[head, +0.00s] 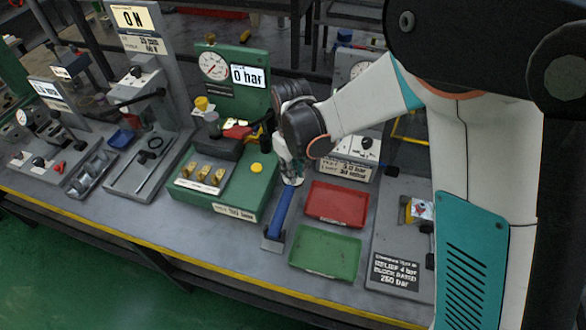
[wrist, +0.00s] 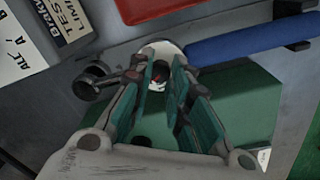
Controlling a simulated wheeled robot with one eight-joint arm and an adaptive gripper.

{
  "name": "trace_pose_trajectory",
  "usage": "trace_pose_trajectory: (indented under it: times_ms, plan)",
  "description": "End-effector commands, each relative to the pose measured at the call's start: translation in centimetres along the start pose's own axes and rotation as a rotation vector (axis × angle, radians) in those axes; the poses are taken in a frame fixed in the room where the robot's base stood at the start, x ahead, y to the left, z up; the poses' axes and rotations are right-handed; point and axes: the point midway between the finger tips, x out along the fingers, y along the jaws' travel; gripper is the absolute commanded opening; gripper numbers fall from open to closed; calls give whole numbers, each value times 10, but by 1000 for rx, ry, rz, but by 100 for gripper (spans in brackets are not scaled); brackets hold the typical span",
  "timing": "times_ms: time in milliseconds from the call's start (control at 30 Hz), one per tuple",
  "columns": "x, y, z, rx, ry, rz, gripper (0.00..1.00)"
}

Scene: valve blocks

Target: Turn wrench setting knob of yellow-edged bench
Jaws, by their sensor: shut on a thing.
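A wrench with a blue handle (head: 278,215) lies on the yellow-edged bench (head: 210,237), between the green valve block and the trays. In the wrist view its blue handle (wrist: 255,36) runs in from the upper right to a pale rounded end. My gripper (head: 290,178) is at the far end of the wrench, pointing down. In the wrist view my gripper (wrist: 165,80) has its teal-padded fingers close around a small dark and white piece with a red mark, seemingly the setting knob (wrist: 158,78). The fingers hide most of it.
The green valve block (head: 235,190) with a gauge and a "0 bar" display stands just left of my gripper. A red tray (head: 337,202) and a green tray (head: 326,252) lie to the right. A grey support (head: 272,243) is at the wrench's near end.

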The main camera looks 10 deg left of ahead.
Motion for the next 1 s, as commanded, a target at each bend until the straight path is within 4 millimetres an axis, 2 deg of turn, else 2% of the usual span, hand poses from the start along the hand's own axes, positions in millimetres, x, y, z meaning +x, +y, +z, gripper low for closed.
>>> trace_pose_trajectory:
  times_ms: [233, 267, 300, 733, 1000]
  plan:
    - [0, 0, 0, 0, 0, 0, 0]
    - [0, 0, 0, -1, 0, 0, 22]
    - [0, 0, 0, -1, 0, 0, 27]
    - [0, 0, 0, -30, 0, 0, 27]
    - [-1, 0, 0, -258, 5, 0, 27]
